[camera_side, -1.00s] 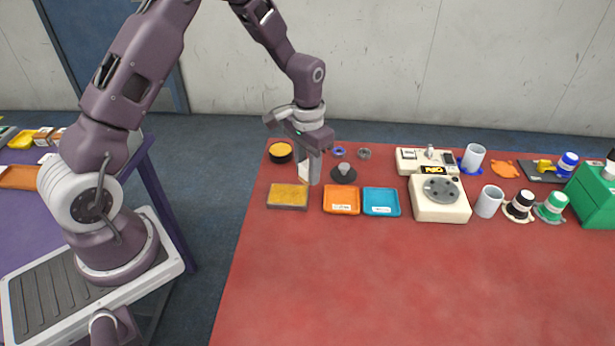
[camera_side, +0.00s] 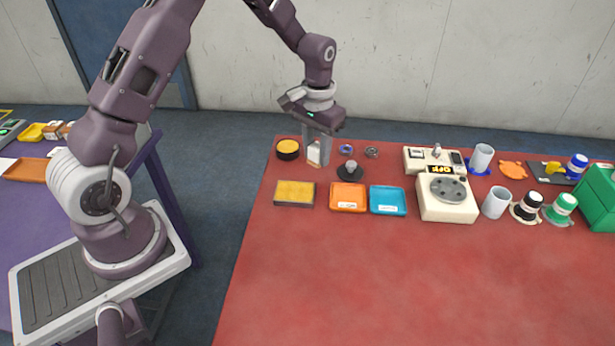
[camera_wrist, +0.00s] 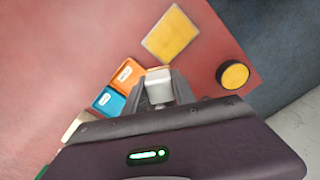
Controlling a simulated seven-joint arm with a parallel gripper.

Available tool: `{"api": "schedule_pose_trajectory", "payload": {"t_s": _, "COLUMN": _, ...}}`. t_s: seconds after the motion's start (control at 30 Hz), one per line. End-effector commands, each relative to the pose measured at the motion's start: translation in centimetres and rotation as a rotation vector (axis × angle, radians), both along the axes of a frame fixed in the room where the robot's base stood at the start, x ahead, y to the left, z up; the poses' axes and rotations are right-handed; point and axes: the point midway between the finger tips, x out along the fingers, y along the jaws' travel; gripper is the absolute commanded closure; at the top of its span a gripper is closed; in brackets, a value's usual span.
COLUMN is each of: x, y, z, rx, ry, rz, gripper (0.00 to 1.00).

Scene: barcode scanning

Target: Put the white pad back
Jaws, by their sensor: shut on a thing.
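My gripper (camera_side: 318,158) points down near the back left of the red table. It is shut on a small pale block, taken to be the white pad (camera_side: 314,155). In the wrist view the white pad (camera_wrist: 158,86) shows between the two fingers of my gripper (camera_wrist: 160,88). The fingers hide part of it. In the side view it is between the round black pot with a yellow top (camera_side: 288,148) and the black knobbed piece (camera_side: 350,172). I cannot tell whether it touches the table.
A yellow sponge-like tray (camera_side: 294,193), an orange tray (camera_side: 348,197) and a blue tray (camera_side: 388,200) stand in front. A cream scale-like device (camera_side: 447,197) and several cups stand to the right. Small rings (camera_side: 372,152) lie behind. The table's front is clear.

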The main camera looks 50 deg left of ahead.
Motion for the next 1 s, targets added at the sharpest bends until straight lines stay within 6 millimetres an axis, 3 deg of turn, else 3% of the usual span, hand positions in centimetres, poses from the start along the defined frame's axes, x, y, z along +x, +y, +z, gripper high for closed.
{"api": "schedule_pose_trajectory", "payload": {"t_s": 0.2, "x": 4.0, "y": 4.6, "z": 0.0, "rx": 0.002, "ry": -0.004, "rz": 0.434, "gripper": 1.00}}
{"api": "schedule_pose_trajectory", "payload": {"t_s": 0.3, "x": 4.9, "y": 5.8, "z": -0.2, "rx": 0.000, "ry": -0.001, "rz": 0.561, "gripper": 1.00}}
{"api": "schedule_pose_trajectory", "payload": {"t_s": 0.5, "x": 5.0, "y": 6.1, "z": -4.7, "rx": 0.001, "ry": 0.002, "rz": 0.596, "gripper": 1.00}}
{"api": "schedule_pose_trajectory", "payload": {"t_s": 0.8, "x": 5.0, "y": 6.0, "z": -9.3, "rx": 0.001, "ry": 0.001, "rz": 0.594, "gripper": 1.00}}
{"api": "schedule_pose_trajectory", "payload": {"t_s": 1.0, "x": 5.1, "y": 6.1, "z": -9.9, "rx": 0.001, "ry": -0.002, "rz": 0.593, "gripper": 1.00}}
